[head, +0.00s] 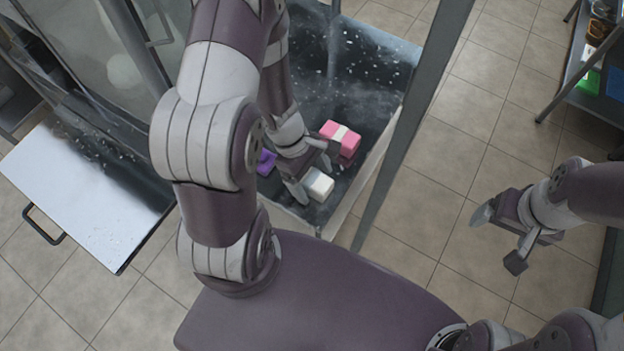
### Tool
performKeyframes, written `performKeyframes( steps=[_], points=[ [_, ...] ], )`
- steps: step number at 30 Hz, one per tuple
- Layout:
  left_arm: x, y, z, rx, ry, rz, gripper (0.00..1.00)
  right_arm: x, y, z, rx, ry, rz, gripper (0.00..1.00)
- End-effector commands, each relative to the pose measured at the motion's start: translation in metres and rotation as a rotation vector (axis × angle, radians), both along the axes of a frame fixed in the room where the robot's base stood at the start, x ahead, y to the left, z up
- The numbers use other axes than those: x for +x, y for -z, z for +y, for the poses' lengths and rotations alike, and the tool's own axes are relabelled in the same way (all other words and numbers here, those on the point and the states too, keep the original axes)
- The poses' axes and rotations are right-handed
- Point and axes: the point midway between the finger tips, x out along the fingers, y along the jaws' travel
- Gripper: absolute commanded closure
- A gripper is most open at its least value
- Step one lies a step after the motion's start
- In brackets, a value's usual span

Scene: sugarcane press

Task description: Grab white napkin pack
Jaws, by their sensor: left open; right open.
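The white napkin pack (318,184) lies in the near corner of a dark, speckled bin. My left gripper (312,172) reaches down into the bin, its fingers open close around the white pack. I cannot tell whether the fingers touch it. A pink pack (340,136) with a pale band lies just behind, near the bin's right wall. A purple pack (266,161) lies to the left of my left gripper, partly hidden by my arm. My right gripper (497,238) is open and empty above the tiled floor at the right.
The bin's right rim (385,137) and a dark metal post (412,110) stand close to the packs. A white panel with a handle (88,190) is at the left. A shelf with several items (598,75) stands at the upper right. The tiled floor between is clear.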

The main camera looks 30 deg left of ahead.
Motion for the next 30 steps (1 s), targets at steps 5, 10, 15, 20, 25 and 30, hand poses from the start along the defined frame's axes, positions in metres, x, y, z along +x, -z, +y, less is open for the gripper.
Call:
performKeyframes(
  steps=[5,10,15,20,25,30],
  points=[
    [0.0,0.0001,0.0001,0.0,0.0,0.0,0.15,0.0,0.0004,0.0,0.0,0.0,0.0,0.14],
    [0.0001,0.0025,0.0001,0.0,0.0,0.0,0.15,-0.0001,0.0029,0.0,0.0,0.0,0.0,0.14],
    [0.0002,0.0046,0.0002,0.0,0.0,0.0,0.15,0.0,0.0052,0.0,0.0,0.0,0.0,0.14],
    [0.0002,0.0044,0.0002,-0.001,0.0,0.0,0.15,0.0,0.005,0.0,0.0,0.0,0.0,0.14],
    [0.0001,0.0044,0.0002,-0.001,0.0,0.0,0.34,0.0,0.005,0.0,0.0,0.0,0.0,0.14],
    [0.0,0.0044,0.0002,-0.001,0.0,0.0,0.73,0.0,0.005,0.0,0.0,0.0,0.0,0.14]
  ],
)
